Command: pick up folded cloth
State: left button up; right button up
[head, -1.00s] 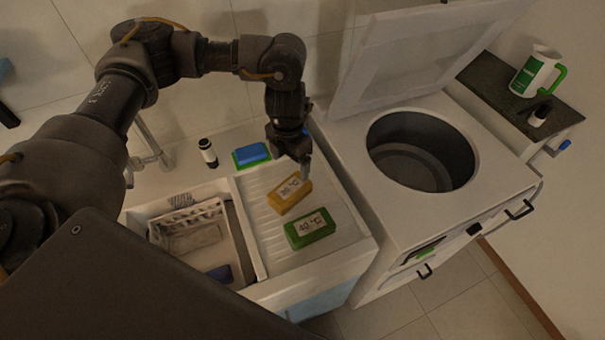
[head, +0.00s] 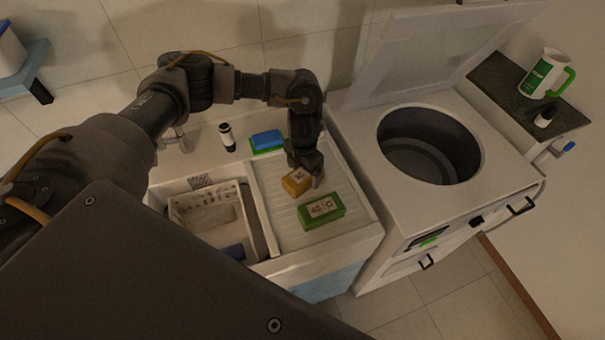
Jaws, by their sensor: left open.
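A yellow folded cloth (head: 295,184) with a white label lies on the ribbed drainboard of the sink unit. A green folded cloth (head: 321,212) labelled 40 °C lies just in front of it. My left gripper (head: 314,178) is open and points down at the yellow cloth, with its fingers at the cloth's back right side and hiding part of it. I cannot tell whether they touch it. My right gripper is not in view.
Behind lie a blue block on a green pad (head: 267,141) and a small white-and-black bottle (head: 227,137). Left is a sink with a white basket (head: 176,213). Right stands an open top-loading washer (head: 375,181). A green-and-white jug (head: 543,73) stands on a dark shelf.

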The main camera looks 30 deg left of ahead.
pick_arm(q)
jog(key=shift+w+f, duration=0.15)
jog(key=shift+f, duration=0.75)
jog(key=shift+c, duration=0.2)
jog(key=c, duration=1.2)
jog(key=shift+o, duration=0.2)
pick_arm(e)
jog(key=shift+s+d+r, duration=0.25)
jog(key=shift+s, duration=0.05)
pick_arm(q)
jog(key=shift+r, duration=0.1)
